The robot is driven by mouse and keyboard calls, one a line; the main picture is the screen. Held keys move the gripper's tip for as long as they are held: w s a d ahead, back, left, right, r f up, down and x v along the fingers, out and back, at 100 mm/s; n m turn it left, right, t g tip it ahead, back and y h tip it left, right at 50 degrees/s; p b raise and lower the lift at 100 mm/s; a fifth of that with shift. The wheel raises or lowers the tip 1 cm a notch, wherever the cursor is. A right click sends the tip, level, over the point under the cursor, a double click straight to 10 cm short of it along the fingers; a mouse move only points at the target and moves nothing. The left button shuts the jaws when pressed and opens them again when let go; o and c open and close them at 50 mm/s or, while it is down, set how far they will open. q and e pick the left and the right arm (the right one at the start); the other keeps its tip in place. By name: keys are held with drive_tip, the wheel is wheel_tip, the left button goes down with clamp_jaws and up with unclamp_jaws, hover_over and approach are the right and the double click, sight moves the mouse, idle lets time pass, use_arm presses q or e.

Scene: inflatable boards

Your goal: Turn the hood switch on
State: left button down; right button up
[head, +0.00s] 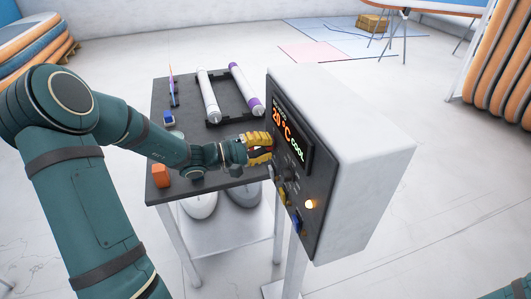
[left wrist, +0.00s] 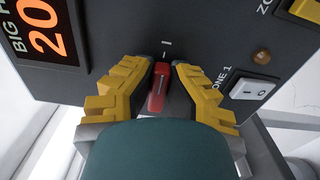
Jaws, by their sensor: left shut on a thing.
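The grey control box (head: 360,140) stands on a post at the right side of the table, with its dark panel facing left. My left gripper (head: 262,149) is at the panel, just below its display. In the left wrist view my left gripper (left wrist: 159,80) has its yellow fingers on both sides of a red switch handle (left wrist: 158,88), shut on it. The handle is slightly tilted, and a white tick mark is on the panel just beyond it. My right gripper is out of view.
A white rocker marked ZONE 1 (left wrist: 247,88) is close to my right finger. The dark table (head: 185,140) carries rollers and an orange block (head: 161,175).

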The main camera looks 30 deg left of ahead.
use_arm(q)
drive_tip(key=shift+w+d+r+m+b, duration=0.1)
drive_tip(key=shift+d+m+b, duration=0.1)
drive_tip(key=shift+m+b, duration=0.15)
drive_tip(key=c, duration=0.9)
unclamp_jaws()
drive_tip(key=shift+c, duration=0.2)
drive_tip(key=shift+w+d, duration=0.1)
drive_tip(key=shift+w, duration=0.05)
drive_tip(key=shift+s+a, duration=0.2)
drive_tip(key=shift+a, duration=0.1)
drive_tip(key=v, duration=1.1)
drive_tip(key=shift+s+a, duration=0.2)
